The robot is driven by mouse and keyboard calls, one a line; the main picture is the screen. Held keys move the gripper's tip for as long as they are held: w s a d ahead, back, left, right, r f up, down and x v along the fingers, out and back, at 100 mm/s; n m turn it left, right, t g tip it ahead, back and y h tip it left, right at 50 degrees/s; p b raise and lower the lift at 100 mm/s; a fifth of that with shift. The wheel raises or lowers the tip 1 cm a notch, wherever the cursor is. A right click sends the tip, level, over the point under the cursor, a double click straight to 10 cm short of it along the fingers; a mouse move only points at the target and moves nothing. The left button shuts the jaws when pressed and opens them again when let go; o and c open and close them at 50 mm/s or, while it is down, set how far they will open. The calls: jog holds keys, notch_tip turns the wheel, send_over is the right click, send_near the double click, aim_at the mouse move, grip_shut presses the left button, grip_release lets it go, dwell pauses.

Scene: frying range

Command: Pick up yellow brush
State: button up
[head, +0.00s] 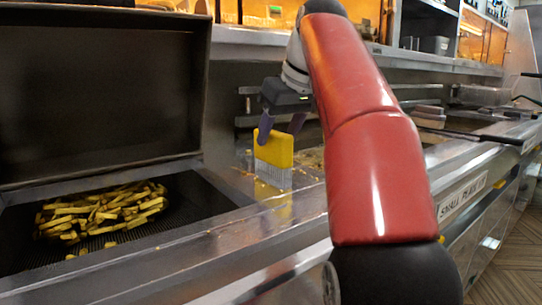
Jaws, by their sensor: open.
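The yellow brush (273,150) stands upright on the metal counter, with pale bristles pointing down. It is just right of the fry bin. My gripper (281,130) is above the brush and points down, with its purple fingers near the brush's top edge. The left finger overlaps the brush's upper left corner in the picture, and the right finger is by its upper right. The jaws are open. I cannot tell whether the fingers touch the brush. My red arm hides part of the counter to the right.
A dark fry bin (228,190) with fries (100,212) lies at the left, its raised dark panel (100,95) behind it. Fryer baskets with dark handles (470,134) are at the right. A metal ledge (250,38) runs along the back.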

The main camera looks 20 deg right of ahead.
aim_at(273, 148)
jog(key=b+x, duration=0.1)
jog(key=x, duration=0.3)
jog(key=shift+w+f+b, duration=0.1)
jog(key=shift+f+b, duration=0.25)
jog(key=c, duration=1.1)
jog(key=shift+r, duration=0.1)
